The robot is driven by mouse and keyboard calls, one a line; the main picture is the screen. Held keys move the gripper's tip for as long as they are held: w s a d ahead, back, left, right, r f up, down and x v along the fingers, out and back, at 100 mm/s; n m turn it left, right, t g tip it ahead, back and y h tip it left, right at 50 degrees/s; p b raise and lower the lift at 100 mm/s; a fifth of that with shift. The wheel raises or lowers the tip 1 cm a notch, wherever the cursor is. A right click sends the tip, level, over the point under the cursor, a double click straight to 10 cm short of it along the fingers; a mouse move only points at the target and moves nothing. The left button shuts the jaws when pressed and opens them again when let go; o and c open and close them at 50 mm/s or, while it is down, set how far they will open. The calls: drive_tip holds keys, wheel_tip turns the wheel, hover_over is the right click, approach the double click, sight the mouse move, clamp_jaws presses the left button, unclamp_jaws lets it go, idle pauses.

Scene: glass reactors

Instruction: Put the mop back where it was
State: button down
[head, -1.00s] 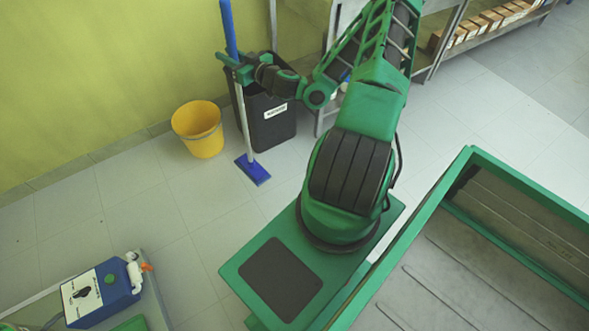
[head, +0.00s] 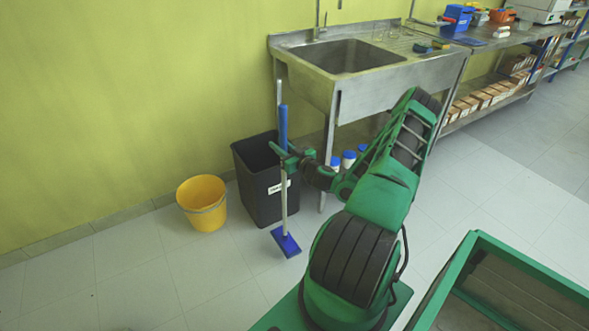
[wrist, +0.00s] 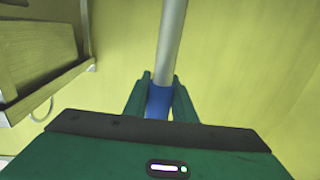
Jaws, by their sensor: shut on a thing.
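The mop has a blue sleeve (head: 283,124) at its top, a grey pole (head: 284,200) and a flat blue head (head: 285,242). It stands nearly upright in front of the right part of the black bin. My gripper (head: 284,157) is shut around the mop near the lower end of the blue sleeve. In the wrist view, my gripper's green fingers (wrist: 159,97) flank the blue sleeve (wrist: 159,103), and the grey pole (wrist: 171,45) runs away from it. I cannot tell whether the head touches the floor.
The black bin (head: 251,187) and a yellow bucket (head: 203,207) stand by the green wall. A steel sink (head: 345,88) is behind my arm, with white bottles under it. A bench (head: 497,42) continues right. The tiled floor (head: 120,265) at the left is clear.

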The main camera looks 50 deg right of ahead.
drive_tip(key=d+f, duration=0.9)
drive_tip(key=shift+f, duration=0.2)
idle(0.3)
drive_tip(key=c, duration=1.5)
unclamp_jaws()
drive_tip(key=shift+f, duration=0.15)
drive_tip(key=shift+s, duration=0.1)
